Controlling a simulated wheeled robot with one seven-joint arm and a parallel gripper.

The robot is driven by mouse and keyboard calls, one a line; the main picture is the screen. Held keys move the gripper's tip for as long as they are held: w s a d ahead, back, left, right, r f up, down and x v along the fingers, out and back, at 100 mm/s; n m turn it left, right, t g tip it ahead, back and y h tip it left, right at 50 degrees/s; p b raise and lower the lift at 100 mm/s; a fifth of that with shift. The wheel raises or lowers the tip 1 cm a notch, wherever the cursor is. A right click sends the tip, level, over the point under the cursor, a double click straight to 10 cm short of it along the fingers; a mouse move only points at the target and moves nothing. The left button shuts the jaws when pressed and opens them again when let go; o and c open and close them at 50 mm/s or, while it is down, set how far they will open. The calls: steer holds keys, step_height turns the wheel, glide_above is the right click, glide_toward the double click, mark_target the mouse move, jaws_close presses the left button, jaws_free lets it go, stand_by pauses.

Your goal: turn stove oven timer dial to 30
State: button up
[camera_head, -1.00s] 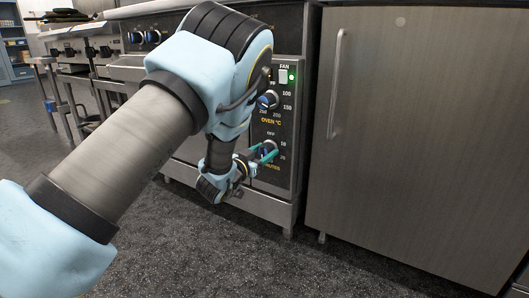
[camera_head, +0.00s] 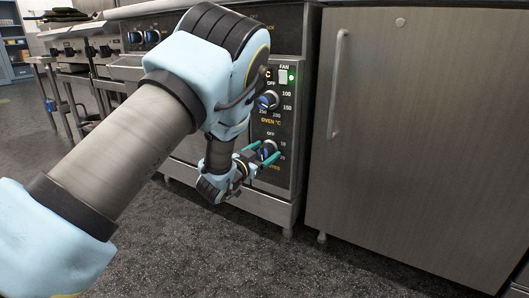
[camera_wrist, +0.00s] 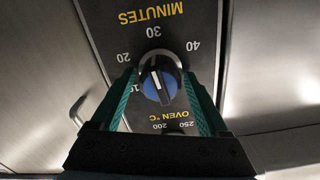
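The timer dial (camera_wrist: 160,86) is a round blue-faced knob with a white pointer mark, on a black panel lettered MINUTES. In the wrist view the panel is upside down, with 10, 20, 30 and 40 around the dial. My gripper (camera_wrist: 158,73) has its two teal fingers apart, one on each side of the dial. I cannot tell whether they touch it. In the head view the dial (camera_head: 266,149) is partly covered by my gripper (camera_head: 262,154). The exact setting of the pointer is unclear.
A steel cabinet door (camera_head: 420,140) stands to the right. Dark floor (camera_head: 220,255) lies open in front.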

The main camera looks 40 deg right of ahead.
steer(key=shift+o, duration=0.4)
steer(key=shift+a, duration=0.1)
steer(key=shift+a, duration=0.3)
steer(key=p+v, duration=0.3)
steer(key=v, duration=0.7)
